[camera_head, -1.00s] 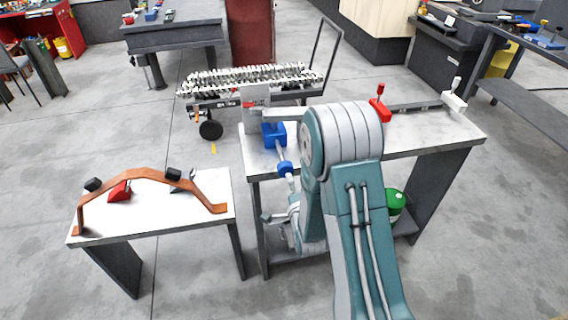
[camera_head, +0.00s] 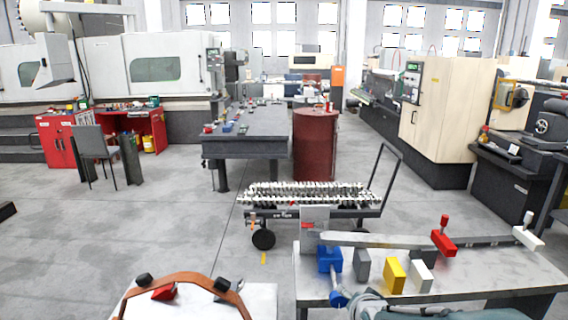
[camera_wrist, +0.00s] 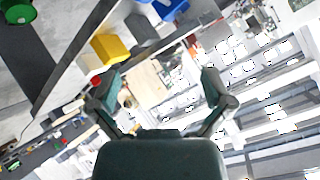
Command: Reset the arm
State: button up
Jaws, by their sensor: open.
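My gripper (camera_wrist: 160,76) shows in the wrist view with its two dark green fingers spread apart. Nothing is between them; a tilted view of the workshop shows beyond. In the head view only part of my arm (camera_head: 455,312) shows, low at the bottom edge in front of the right workbench (camera_head: 465,272). The gripper itself is hidden there.
The right workbench carries a blue block (camera_head: 329,260), a yellow block (camera_head: 395,275) and a red clamp (camera_head: 443,241). A cart (camera_head: 310,213) and red barrel (camera_head: 315,145) stand behind.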

jog(key=s+r+n+g, duration=0.2)
jog(key=s+r+n, duration=0.1)
jog(key=s, duration=0.8)
jog(key=s+r+n+g, duration=0.3)
jog(key=s+r+n, duration=0.1)
jog(key=s, duration=0.8)
jog(key=shift+r+n+g, duration=0.2)
jog(key=shift+n+g, duration=0.1)
jog(key=shift+n, duration=0.1)
